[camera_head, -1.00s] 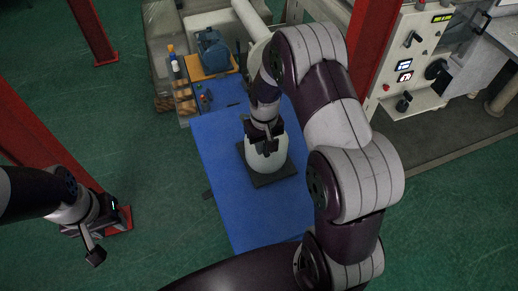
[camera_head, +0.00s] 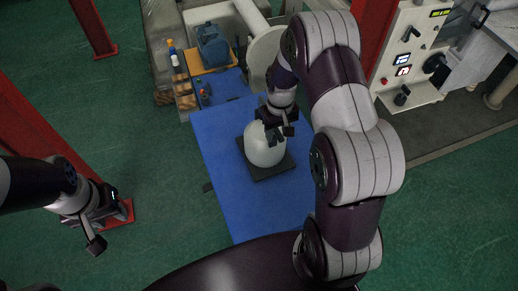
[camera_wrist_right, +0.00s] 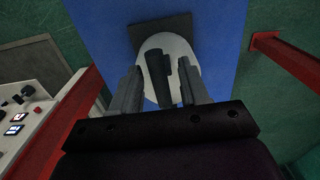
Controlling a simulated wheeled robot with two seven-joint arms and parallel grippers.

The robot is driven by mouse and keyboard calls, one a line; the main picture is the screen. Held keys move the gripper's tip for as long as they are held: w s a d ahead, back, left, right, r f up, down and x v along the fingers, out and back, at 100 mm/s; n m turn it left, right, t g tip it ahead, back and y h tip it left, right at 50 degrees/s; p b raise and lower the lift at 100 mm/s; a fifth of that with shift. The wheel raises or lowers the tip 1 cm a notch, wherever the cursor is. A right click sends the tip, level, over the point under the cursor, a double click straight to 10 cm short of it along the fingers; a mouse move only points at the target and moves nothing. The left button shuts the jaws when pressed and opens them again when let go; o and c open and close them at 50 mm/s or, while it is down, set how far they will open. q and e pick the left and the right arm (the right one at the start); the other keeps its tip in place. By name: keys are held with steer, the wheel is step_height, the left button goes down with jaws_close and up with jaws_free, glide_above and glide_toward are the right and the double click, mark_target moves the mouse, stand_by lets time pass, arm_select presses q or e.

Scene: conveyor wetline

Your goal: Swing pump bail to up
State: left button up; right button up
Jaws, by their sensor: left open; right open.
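A white domed body (camera_head: 264,154), which looks like the pump, stands on a dark square plate (camera_head: 270,171) on the blue mat. My right gripper (camera_head: 279,132) is open above its upper right side. In the right wrist view the white dome (camera_wrist_right: 178,45) shows beyond the open fingers. A dark rod-like piece (camera_wrist_right: 157,74) shows between the fingers there; I cannot tell whether it is the bail. No bail can be made out clearly in the head view. My left gripper (camera_head: 103,230) is open and empty at the far left, well away from the pump.
A blue motor-like unit (camera_head: 212,44) and small bottles (camera_head: 174,60) stand behind the blue mat (camera_head: 225,190). A control panel (camera_head: 412,55) and a red post (camera_head: 375,40) stand at right. Another red post (camera_head: 30,120) is near my left arm. The mat's front is clear.

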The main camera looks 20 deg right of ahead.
step_height(320, 180, up, 7)
steer(key=p, duration=0.6)
steer(key=shift+r, duration=0.15)
steer(key=s+a+r+b, duration=0.2)
steer(key=s+a+b, duration=0.1)
steer(key=s, duration=0.3)
steer(key=s+a+r+t+b, duration=0.1)
steer(key=s+a+r+b, duration=0.1)
steer(key=s+a, duration=0.3)
steer(key=shift+s+a+r+b, duration=0.15)
steer(key=shift+s+r+b, duration=0.15)
steer(key=shift+s+b, duration=0.6)
steer(key=shift+s+p, duration=0.3)
steer(key=shift+s, duration=0.1)
